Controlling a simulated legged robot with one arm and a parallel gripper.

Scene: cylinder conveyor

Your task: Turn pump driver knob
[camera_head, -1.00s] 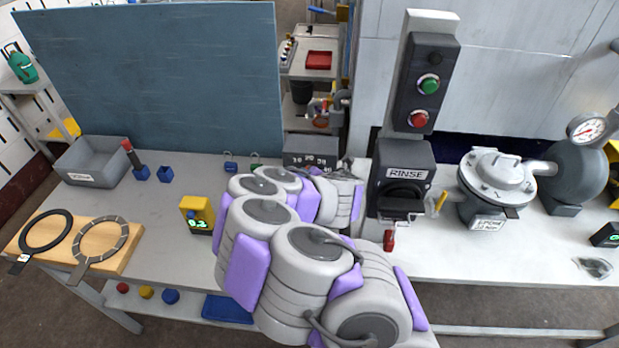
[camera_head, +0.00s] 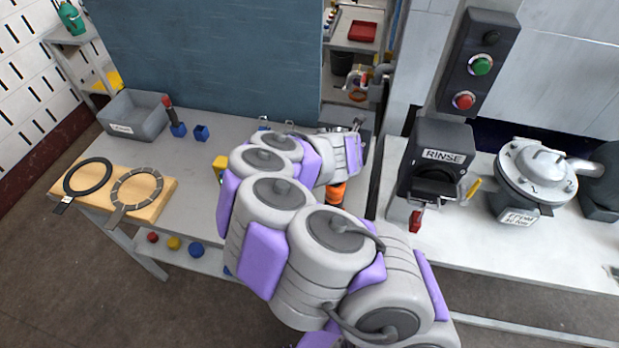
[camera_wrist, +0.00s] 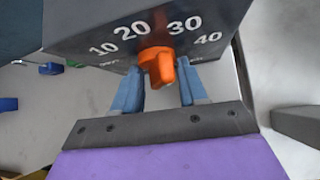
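The orange knob (camera_wrist: 158,66) shows in the wrist view on the front of a dark box (camera_wrist: 100,25). The box carries a dial marked 10, 20, 30 and 40. The knob's grip points down toward my gripper (camera_wrist: 160,92). The two blue fingers are apart, one on each side of the knob, with gaps visible between them and it. In the head view my gripper (camera_head: 357,127) is at the back of the table, and my arm hides much of the box. An orange piece (camera_head: 336,193) shows below my wrist; I cannot tell whether it is the knob.
The RINSE unit (camera_head: 443,150) stands right of my gripper, with a lidded metal vessel (camera_head: 537,172) beyond it. A yellow meter (camera_head: 219,168) is partly behind my arm. A grey bin (camera_head: 135,116) and wooden board (camera_head: 158,200) are at the left. The table's left middle is mostly clear.

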